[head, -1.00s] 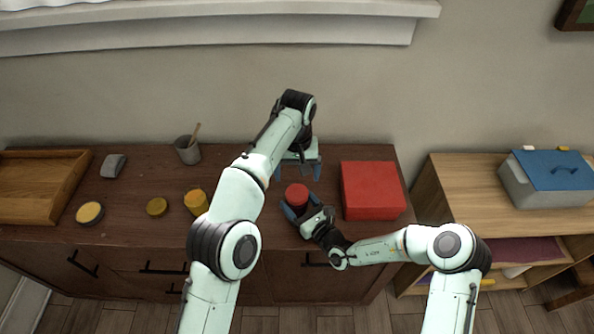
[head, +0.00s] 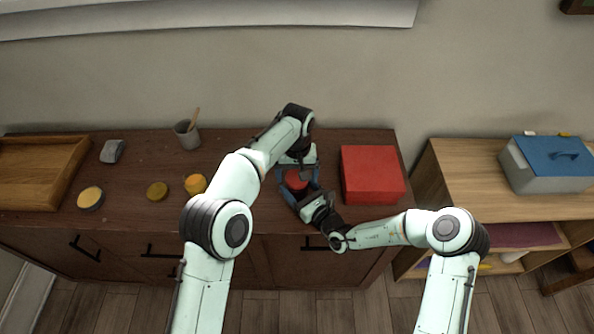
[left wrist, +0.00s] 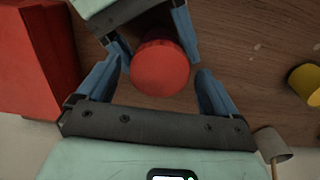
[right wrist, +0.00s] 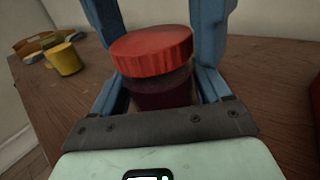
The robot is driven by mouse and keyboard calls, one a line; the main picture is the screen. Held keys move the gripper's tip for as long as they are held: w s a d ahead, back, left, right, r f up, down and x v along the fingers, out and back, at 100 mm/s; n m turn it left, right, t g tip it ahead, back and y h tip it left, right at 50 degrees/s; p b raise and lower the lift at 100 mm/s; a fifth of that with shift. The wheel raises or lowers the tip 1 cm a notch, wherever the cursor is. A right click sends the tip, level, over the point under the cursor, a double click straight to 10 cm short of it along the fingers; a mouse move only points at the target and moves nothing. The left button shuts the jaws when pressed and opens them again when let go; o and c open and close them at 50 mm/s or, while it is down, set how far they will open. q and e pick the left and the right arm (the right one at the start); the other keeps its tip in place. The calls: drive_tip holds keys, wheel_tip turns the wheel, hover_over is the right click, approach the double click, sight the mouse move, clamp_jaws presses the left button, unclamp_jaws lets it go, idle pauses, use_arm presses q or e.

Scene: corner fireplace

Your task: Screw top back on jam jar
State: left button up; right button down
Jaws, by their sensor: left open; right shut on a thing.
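The jam jar (right wrist: 165,92), with dark purple contents, stands upright on the wooden cabinet top. The ridged red lid (head: 296,181) sits on its mouth; it also shows in the right wrist view (right wrist: 152,52) and from above in the left wrist view (left wrist: 160,67). I cannot tell how tightly it is seated. My right gripper (head: 300,190) is shut on the jar's body below the lid. My left gripper (head: 298,171) is open, pointing down over the lid, with its fingers on either side and apart from it.
A red box (head: 372,174) stands close to the right of the jar. On the left are yellow-topped pieces (head: 195,184), a grey cup (head: 187,134), a grey block (head: 112,151) and a wooden tray (head: 40,172). A lower shelf unit (head: 470,180) stands further right.

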drive_tip(key=shift+f, duration=0.1)
use_arm(q)
drive_tip(key=c, duration=1.1)
drive_tip(key=shift+m, duration=0.9)
drive_tip(key=o, duration=1.2)
drive_tip(key=shift+o, duration=0.2)
wheel_tip(320, 180, up, 8)
drive_tip(key=shift+f, duration=0.25)
